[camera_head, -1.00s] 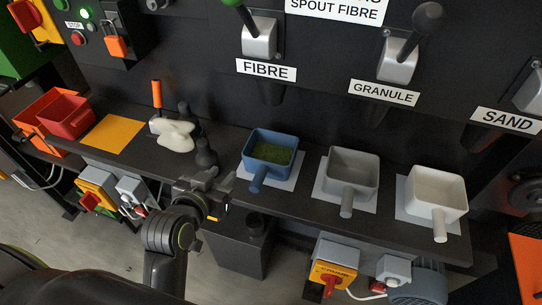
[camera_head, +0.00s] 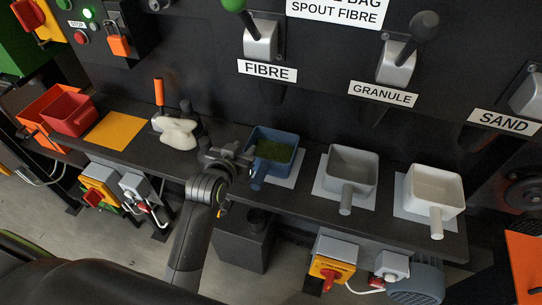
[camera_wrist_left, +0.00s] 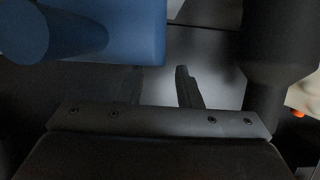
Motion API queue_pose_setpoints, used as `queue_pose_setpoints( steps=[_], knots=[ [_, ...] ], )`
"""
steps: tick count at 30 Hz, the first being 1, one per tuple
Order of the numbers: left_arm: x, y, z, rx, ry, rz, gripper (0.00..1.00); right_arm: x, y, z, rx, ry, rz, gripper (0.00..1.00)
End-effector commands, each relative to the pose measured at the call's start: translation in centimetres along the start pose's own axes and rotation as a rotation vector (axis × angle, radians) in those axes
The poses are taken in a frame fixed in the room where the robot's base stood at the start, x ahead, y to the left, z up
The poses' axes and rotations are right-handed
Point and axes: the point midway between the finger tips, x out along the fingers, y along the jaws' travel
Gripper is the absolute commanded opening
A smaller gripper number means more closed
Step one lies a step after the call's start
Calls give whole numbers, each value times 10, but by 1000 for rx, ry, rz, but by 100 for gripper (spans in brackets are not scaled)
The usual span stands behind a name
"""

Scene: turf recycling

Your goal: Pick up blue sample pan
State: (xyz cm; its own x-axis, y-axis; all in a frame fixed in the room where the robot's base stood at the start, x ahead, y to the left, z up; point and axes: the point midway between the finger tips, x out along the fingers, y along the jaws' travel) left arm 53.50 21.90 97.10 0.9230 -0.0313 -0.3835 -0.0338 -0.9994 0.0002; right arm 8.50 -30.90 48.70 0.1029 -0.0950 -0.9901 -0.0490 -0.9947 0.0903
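The blue sample pan (camera_head: 284,152) stands on a white sheet on the dark shelf below the FIBRE label. It holds green fibre, and its blue handle (camera_head: 258,174) points toward the front. My left gripper (camera_head: 247,159) is at the pan's left side, close to the handle. In the left wrist view the blue pan (camera_wrist_left: 120,30) fills the upper left, with its round handle end at the far left. The left fingers (camera_wrist_left: 160,88) are apart with nothing between them, below the pan's edge in that picture. I cannot tell whether they touch the pan. My right gripper is not in view.
A grey pan (camera_head: 351,170) and a white pan (camera_head: 434,190) stand to the right. A pale lump (camera_head: 177,133), an orange sheet (camera_head: 116,130) and a red bin (camera_head: 69,114) lie left. A dark post (camera_wrist_left: 282,45) stands right of the fingers in the wrist view.

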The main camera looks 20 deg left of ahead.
Motion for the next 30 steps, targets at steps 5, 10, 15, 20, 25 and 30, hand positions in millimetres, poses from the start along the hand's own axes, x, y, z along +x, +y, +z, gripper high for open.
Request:
queue_pose_setpoints(
  steps=[5, 10, 15, 20, 25, 30],
  knots=[
    [9, 0, -2, 1, 0, 0, 31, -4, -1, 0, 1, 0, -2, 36],
    [29, -2, -2, 2, 0, 0, 31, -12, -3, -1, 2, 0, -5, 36],
    [47, -1, 0, 1, -1, 0, 31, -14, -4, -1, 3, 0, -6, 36],
    [53, -1, 0, 0, 1, 0, 31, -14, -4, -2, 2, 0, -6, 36],
    [53, -2, 0, 0, 1, 0, 31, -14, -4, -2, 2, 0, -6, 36],
    [53, -2, 0, 0, 1, 0, 14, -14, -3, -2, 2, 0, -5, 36]
  ],
)
